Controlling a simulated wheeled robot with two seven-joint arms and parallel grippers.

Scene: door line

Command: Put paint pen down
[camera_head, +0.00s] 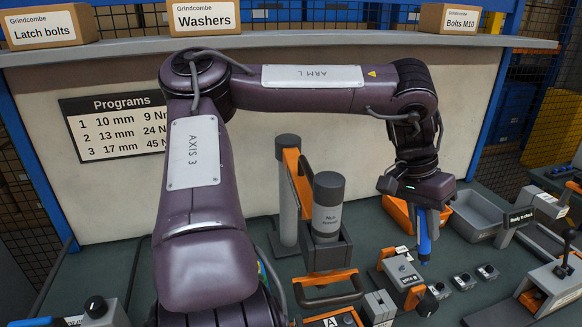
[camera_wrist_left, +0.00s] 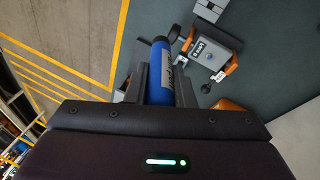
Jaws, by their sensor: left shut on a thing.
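The paint pen (camera_head: 426,238) is blue and hangs upright, tip down, under my left gripper (camera_head: 428,212), which is shut on it. In the left wrist view the pen (camera_wrist_left: 161,70) sits between the two dark fingers of the gripper (camera_wrist_left: 160,82), with a pale label on its side. In the head view the pen is above the bench, just right of a grey block with an orange base (camera_head: 403,276). I cannot tell whether its lower end touches anything. My right gripper is not in view.
An orange bin (camera_head: 397,210) and a grey tray (camera_head: 472,222) stand behind the pen. A nut runner (camera_head: 327,205) in its holder stands left. Small button boxes (camera_head: 463,281) and a clamp fixture (camera_head: 553,280) lie right. Some bench between them is bare.

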